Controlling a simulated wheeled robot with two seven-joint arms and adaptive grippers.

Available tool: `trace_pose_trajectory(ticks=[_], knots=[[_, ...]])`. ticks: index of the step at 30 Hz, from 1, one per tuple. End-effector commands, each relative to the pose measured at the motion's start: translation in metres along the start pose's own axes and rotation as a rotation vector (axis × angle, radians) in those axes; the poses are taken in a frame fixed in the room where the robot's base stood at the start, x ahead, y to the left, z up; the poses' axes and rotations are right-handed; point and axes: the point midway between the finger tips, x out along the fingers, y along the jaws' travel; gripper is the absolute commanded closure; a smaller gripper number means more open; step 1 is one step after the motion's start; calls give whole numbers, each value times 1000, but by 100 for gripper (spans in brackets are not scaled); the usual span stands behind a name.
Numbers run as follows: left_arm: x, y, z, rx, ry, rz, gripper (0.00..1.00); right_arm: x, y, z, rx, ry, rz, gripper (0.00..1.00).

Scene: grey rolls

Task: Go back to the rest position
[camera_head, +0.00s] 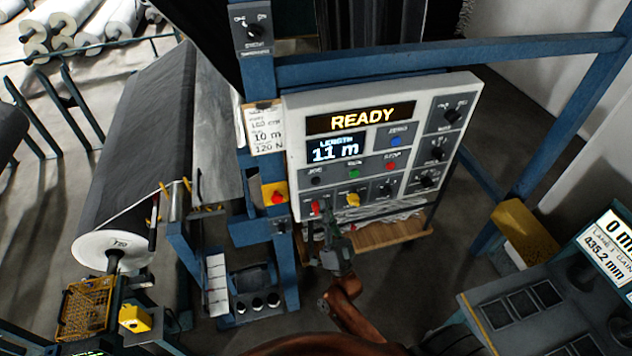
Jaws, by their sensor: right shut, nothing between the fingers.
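My right gripper (329,212) is in front of the lower edge of the white control panel (292,130). Its arm comes up from the bottom middle, and its fingers point up and away. The fingers are shut with nothing between them. The fingertips appear close to a red knob (316,206) and a yellow knob (352,200) on the panel's bottom row; I cannot tell whether they touch anything. The panel display (360,118) reads READY, and the smaller screen (336,149) reads LENGTH 11 m. My left gripper is not in view.
A blue frame (450,60) surrounds the panel. A console (530,310) and yellow box (525,232) are at right. Floor shows below the panel.

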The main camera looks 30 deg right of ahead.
Motion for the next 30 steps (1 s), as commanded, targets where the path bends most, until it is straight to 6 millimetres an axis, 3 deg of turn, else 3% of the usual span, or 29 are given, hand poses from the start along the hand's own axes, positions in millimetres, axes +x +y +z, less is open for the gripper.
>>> trace_pose_trajectory(ticks=[9,11,14,17,23,30], knots=[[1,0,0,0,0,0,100,-2,2,3,-2,-7,2,100],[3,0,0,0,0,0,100,-7,6,11,-10,-27,8,100],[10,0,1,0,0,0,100,-26,22,39,-39,-98,26,100],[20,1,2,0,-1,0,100,-58,45,80,-80,-209,54,100],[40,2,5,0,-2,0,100,-143,98,163,-170,-465,117,100],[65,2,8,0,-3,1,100,-280,161,247,-270,-800,195,100]])
